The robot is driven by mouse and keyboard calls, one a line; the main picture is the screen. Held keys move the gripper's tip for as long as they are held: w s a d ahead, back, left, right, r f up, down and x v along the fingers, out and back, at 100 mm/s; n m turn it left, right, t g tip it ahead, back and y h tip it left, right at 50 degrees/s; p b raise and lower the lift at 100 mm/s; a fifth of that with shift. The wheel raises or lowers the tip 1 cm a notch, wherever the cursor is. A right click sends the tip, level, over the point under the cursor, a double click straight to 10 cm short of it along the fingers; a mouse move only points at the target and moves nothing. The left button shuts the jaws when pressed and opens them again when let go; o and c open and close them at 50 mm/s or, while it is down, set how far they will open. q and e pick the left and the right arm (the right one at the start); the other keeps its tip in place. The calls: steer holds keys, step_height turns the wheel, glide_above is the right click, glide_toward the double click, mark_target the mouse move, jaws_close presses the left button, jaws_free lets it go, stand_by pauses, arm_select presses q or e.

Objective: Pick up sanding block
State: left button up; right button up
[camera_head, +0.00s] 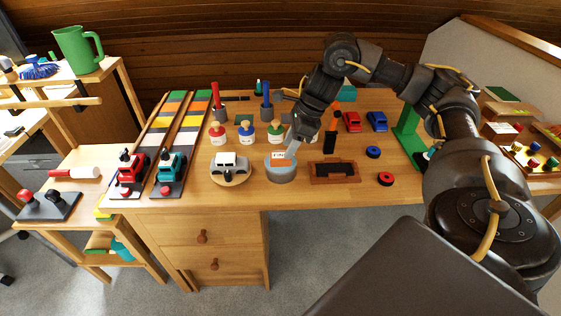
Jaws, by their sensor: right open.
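A small block with an orange-brown face and a pale lettered strip, which looks like the sanding block (280,161), sits at the top of a round grey holder (281,174) near the front of the wooden table. My right gripper (292,151) reaches down from the upper right, with its fingertips at the block's right side. It is open; whether the fingers touch the block is too small to tell. My left gripper is not in view.
A white toy car (230,164) on a round wooden base stands left of the holder. A brown tray (334,173) with dark contents lies to its right.

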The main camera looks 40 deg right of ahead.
mark_target(281, 155)
steer(key=x, duration=0.4)
steer(key=shift+w+a+f, duration=0.1)
steer(key=shift+w+a, duration=0.2)
steer(key=shift+w, duration=0.05)
steer(key=shift+a+f, duration=0.1)
steer(key=shift+f, duration=0.25)
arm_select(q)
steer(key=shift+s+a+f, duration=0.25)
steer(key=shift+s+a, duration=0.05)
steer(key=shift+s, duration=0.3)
arm_select(e)
steer(key=c, duration=0.7)
steer(key=shift+r, duration=0.15)
